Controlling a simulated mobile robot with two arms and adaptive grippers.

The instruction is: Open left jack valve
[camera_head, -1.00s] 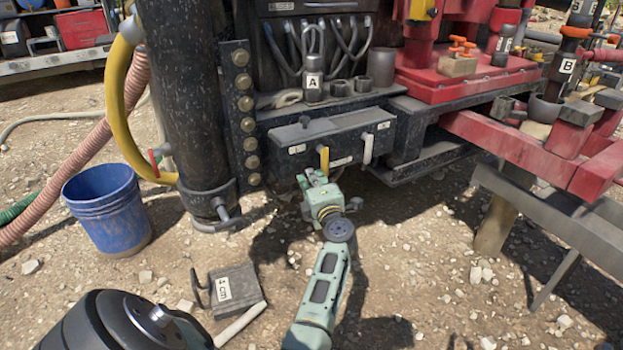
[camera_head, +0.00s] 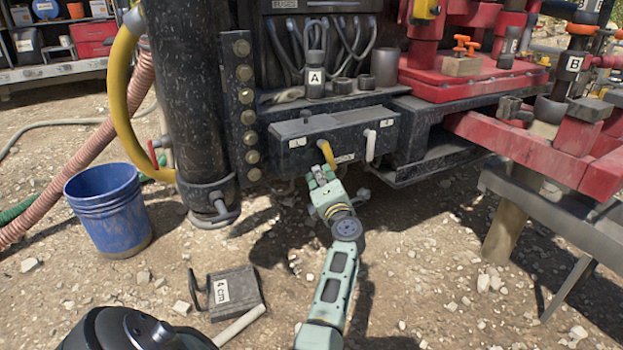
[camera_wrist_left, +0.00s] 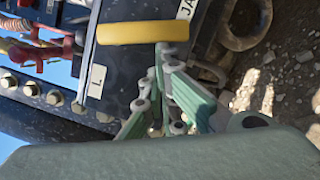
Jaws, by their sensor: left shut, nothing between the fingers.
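The left jack valve's yellow handle (camera_head: 327,154) hangs on the front of a dark control box (camera_head: 345,128), left of a white handle (camera_head: 370,146). Its lower end slants right. In the left wrist view the yellow handle (camera_wrist_left: 142,33) lies across the top, near an "L" label (camera_wrist_left: 97,80). My left gripper (camera_head: 320,174) is at the handle's lower end. In the wrist view its fingers (camera_wrist_left: 163,60) are shut and empty, right by the handle; I cannot tell whether they touch it. My right gripper does not show.
A thick black column (camera_head: 190,90) with a bolted plate stands left of the box. A blue bucket (camera_head: 108,210) and a "4 cm" block (camera_head: 232,292) are on the gravel. Red beams (camera_head: 540,150) lie to the right. Gravel below the box is open.

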